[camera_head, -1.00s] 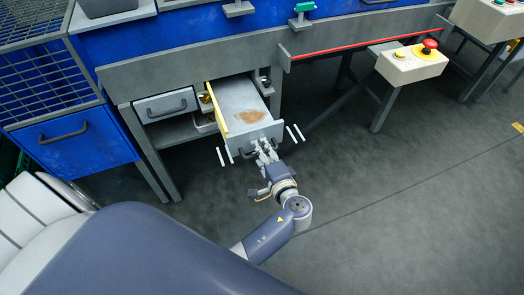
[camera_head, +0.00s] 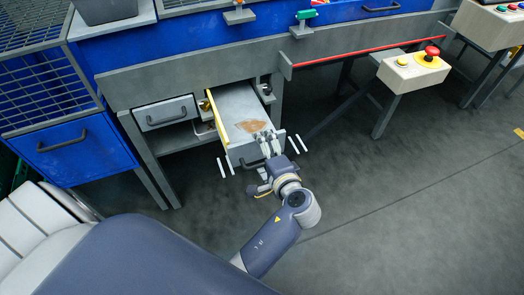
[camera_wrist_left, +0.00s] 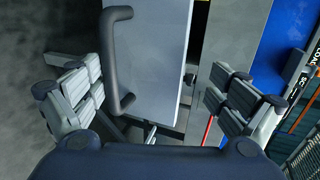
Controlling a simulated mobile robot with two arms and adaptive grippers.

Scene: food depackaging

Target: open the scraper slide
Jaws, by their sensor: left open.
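The scraper slide is a grey drawer (camera_head: 232,104) with a yellow strip along its left side and a brown stain on its floor. It stands pulled out from under the workbench. Its front panel and dark handle (camera_head: 250,163) face me. In the wrist view, the dark curved handle (camera_wrist_left: 113,62) stands on the pale front panel (camera_wrist_left: 160,60). My left gripper (camera_head: 270,143) is at the drawer's front right, with its fingers at the upper edge in the head view. In the wrist view, the left gripper (camera_wrist_left: 160,95) is open, with fingers wide apart and nothing gripped. My right gripper is not in view.
A closed drawer (camera_head: 165,112) sits left of the slide, and a blue cabinet (camera_head: 85,150) further left. White marks flank the open drawer. The floor (camera_head: 400,200) in front is clear.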

